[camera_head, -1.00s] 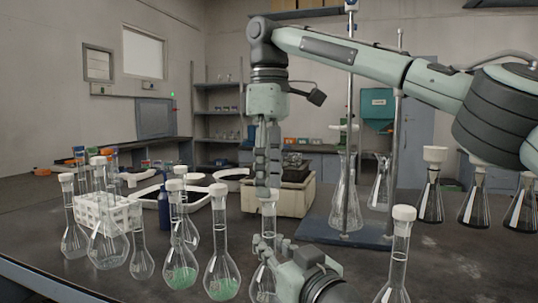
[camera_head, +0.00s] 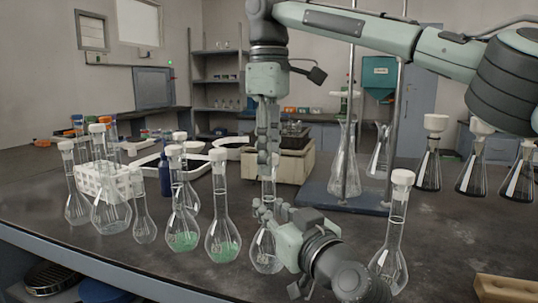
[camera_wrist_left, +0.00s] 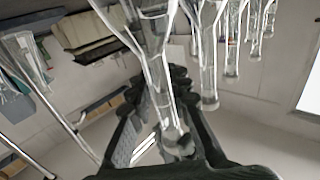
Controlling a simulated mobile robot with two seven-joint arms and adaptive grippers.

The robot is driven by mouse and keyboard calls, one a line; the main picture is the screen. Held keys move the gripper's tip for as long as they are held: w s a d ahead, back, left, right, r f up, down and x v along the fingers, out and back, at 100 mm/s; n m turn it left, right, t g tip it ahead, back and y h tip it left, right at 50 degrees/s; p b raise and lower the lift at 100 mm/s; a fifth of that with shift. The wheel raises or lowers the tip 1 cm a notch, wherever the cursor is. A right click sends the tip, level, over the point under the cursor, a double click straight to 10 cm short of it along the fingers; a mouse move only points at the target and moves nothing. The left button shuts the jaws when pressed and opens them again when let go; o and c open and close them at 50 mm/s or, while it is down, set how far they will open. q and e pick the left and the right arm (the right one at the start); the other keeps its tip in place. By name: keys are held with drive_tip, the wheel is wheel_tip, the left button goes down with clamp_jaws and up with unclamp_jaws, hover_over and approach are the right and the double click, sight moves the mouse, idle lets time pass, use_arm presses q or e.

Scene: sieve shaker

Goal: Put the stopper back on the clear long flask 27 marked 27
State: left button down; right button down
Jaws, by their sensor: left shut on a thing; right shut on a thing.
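A clear long-necked flask (camera_head: 264,257) stands upright on the bench in the head view; I cannot read its mark. My left gripper (camera_head: 266,207), the lower one, is shut around its neck. The flask also shows upside down in the left wrist view (camera_wrist_left: 157,72), with the dark fingers around its neck. My right gripper (camera_head: 267,165) points straight down over the neck and is shut. The white stopper is hidden between its fingertips, directly at the top of the neck. I cannot tell whether it is seated in the mouth.
Stoppered flasks with green liquid (camera_head: 222,250) stand close on the left. A stoppered clear flask (camera_head: 389,265) stands to the right. A white rack (camera_head: 103,183) is at the left. A stand base (camera_head: 350,202) lies behind.

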drive_tip(key=c, duration=1.1)
unclamp_jaws()
wheel_tip(320, 180, up, 8)
drive_tip(key=shift+f, duration=0.2)
use_arm(q)
drive_tip(key=c, duration=1.3)
unclamp_jaws()
drive_tip(key=shift+c, duration=0.2)
